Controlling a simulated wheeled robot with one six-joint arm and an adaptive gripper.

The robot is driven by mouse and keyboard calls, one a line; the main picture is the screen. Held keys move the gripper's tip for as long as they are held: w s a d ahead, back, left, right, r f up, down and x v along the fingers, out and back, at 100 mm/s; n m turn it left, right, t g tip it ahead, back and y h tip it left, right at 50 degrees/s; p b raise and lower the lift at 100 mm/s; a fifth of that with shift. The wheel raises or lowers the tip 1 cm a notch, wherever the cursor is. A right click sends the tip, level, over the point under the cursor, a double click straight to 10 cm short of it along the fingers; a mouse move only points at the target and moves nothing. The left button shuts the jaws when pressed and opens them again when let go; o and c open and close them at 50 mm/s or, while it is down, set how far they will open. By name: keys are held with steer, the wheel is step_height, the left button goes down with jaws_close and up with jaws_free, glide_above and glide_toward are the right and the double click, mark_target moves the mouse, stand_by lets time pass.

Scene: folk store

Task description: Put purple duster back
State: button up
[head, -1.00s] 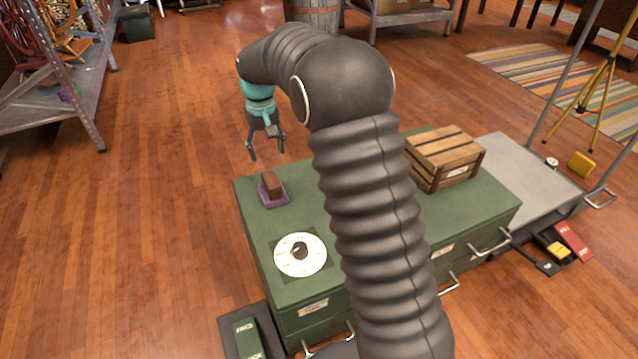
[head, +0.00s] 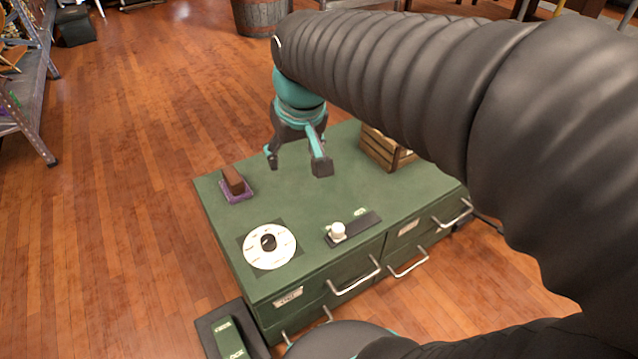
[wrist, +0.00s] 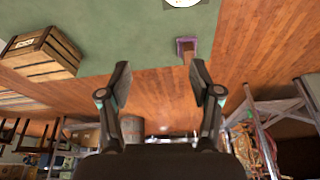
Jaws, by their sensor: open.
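The purple duster is a brown block on a purple base (head: 236,187), lying on the left part of the green cabinet top near its far left edge. In the wrist view the duster (wrist: 186,45) is just above the right finger. My gripper (head: 296,168) is open and empty, above the cabinet top and to the right of the duster, apart from it. Both fingers also show in the wrist view (wrist: 161,82), with nothing between them.
The green cabinet (head: 330,200) carries a white dial disc (head: 270,246), a dark plate with a white knob (head: 339,232) and a wooden crate (head: 382,150). A green pedal (head: 231,338) is on the floor at front left. A metal shelf (head: 35,120) stands at far left.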

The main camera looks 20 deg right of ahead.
steer(key=s+d+f+t, duration=0.1)
steer(key=s+d+f, duration=0.1)
steer(key=s, duration=0.9)
steer(key=shift+s+d+f+m+t, duration=0.25)
steer(key=shift+f+m+t, duration=0.15)
steer(key=shift+f, duration=0.25)
